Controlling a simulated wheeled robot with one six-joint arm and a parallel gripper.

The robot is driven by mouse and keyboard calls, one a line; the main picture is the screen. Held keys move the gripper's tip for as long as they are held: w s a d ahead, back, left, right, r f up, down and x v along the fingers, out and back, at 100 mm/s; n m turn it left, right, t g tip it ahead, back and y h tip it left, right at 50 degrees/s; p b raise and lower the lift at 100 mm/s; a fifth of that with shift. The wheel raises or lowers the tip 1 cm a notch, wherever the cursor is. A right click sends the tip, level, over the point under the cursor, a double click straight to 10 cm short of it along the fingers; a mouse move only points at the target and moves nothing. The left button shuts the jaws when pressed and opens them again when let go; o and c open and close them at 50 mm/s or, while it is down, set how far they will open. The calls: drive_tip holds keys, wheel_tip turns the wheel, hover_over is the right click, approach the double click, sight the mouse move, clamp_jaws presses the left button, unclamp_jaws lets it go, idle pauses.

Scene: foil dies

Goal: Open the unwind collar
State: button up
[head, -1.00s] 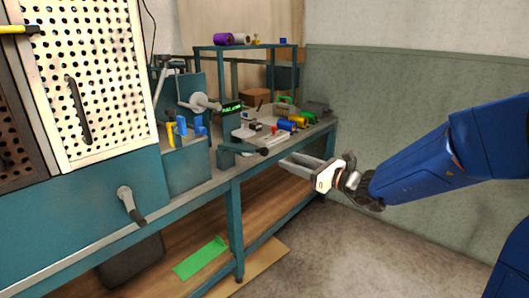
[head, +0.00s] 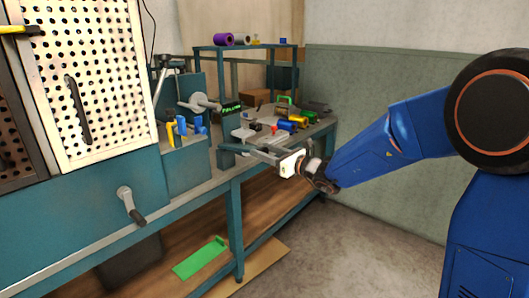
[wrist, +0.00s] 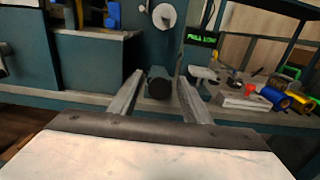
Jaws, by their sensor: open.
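My gripper (head: 262,152) is open at the bench's front edge, its fingers pointing at the machine. In the wrist view, a black round-ended handle grip (wrist: 158,83) shows end-on between the two fingers, with a gap on each side. It belongs to a lever (head: 238,147) on a teal post; in the head view my fingers partly hide the grip. Behind it, a pale round hub (wrist: 164,16) on a shaft shows, also seen in the head view (head: 199,102). I cannot tell for certain which of these parts is the unwind collar.
A small green-lettered display (head: 231,107) sits above the post. Blue and yellow clamps (head: 180,130) stand to the left. Coloured rolls (head: 290,124) and small items lie on the bench to the right. A crank handle (head: 131,205) sticks out of the teal cabinet front.

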clamp_jaws()
drive_tip(key=r, duration=0.4)
drive_tip(key=shift+w+a, duration=0.35)
drive_tip(key=shift+a, duration=0.05)
unclamp_jaws()
drive_tip(key=shift+s+d, duration=0.1)
drive_tip(key=v, duration=1.7)
drive_tip(key=shift+d+f, duration=0.1)
